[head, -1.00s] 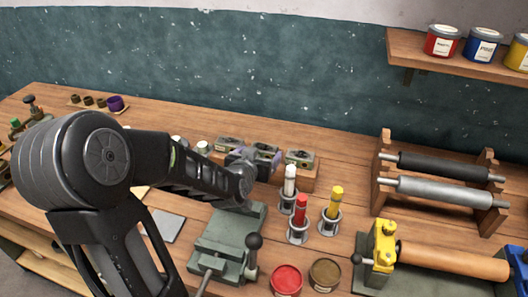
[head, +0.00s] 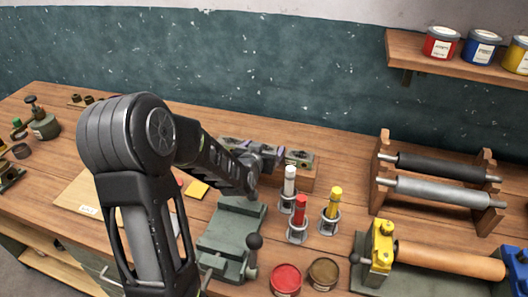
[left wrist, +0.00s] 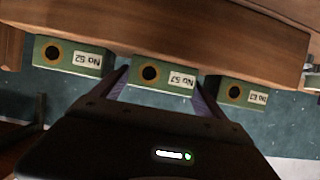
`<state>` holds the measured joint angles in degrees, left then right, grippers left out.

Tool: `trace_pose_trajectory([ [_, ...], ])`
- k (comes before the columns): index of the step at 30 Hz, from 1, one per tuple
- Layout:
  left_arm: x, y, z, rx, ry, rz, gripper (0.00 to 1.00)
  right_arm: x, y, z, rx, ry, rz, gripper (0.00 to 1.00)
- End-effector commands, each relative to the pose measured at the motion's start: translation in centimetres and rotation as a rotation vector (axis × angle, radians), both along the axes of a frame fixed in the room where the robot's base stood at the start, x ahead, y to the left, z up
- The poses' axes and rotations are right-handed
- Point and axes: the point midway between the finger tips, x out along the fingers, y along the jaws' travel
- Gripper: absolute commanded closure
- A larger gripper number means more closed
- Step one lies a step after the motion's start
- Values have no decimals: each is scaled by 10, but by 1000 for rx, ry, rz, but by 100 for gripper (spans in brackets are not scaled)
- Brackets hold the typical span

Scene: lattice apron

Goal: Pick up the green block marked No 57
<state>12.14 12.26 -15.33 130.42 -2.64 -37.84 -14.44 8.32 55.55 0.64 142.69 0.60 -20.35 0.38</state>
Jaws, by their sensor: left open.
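The green block marked No 57 (left wrist: 160,76) is the middle one of three green blocks in the left wrist view, where its label shows upside down. My left gripper (left wrist: 163,90) is open, with one purple finger on each side of this block. I cannot tell whether the fingers touch it. In the head view my left gripper (head: 262,153) is at the middle of the block row and mostly hides the middle block. The right gripper is not in view.
Block No 52 (left wrist: 70,56) and another green block (left wrist: 237,92) flank the fingers closely. White, red (head: 300,211) and yellow tubes stand in front of the row. A grey-green vise (head: 228,228) lies below my forearm. A roller rack (head: 440,180) stands right.

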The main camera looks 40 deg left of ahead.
Motion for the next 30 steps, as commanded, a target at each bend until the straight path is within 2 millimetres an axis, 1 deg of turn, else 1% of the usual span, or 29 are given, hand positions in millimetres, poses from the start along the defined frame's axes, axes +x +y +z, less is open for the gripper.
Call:
trace_pose_trajectory([
  [6,0,0,0,0,0,0,17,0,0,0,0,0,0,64],
  [30,0,0,0,0,0,0,83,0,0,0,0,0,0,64],
])
